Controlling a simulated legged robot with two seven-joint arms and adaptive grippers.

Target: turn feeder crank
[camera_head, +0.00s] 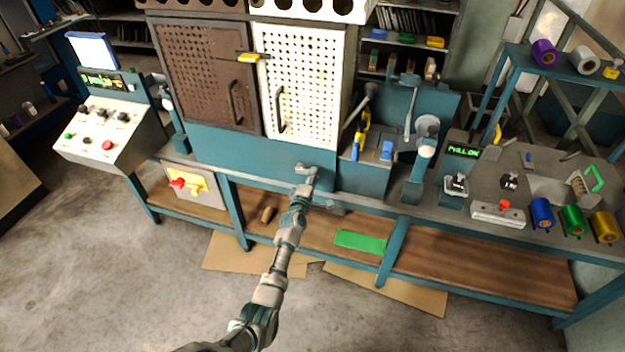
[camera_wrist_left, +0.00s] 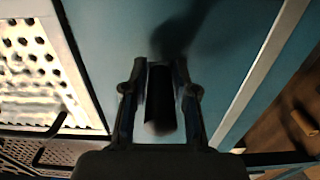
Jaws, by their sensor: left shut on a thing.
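My left gripper (camera_head: 304,186) reaches up to the teal front panel of the bench, below the white perforated door. In the left wrist view the gripper (camera_wrist_left: 161,98) is shut on a dark cylindrical handle (camera_wrist_left: 161,100), which I take to be the feeder crank's grip. The handle lies lengthwise between the two fingers, in front of the teal panel (camera_wrist_left: 115,40). A dark shadow falls on the panel beside it. In the head view the gripper mostly hides the crank, so its angle cannot be told. My right gripper is in no view.
The white perforated door (camera_head: 300,85) and brown door (camera_head: 205,75) stand just above. A control console (camera_head: 105,135) stands at the left. A lever press (camera_head: 412,110) and foil rolls (camera_head: 573,220) are at the right. A green sheet (camera_head: 360,242) lies on the lower shelf.

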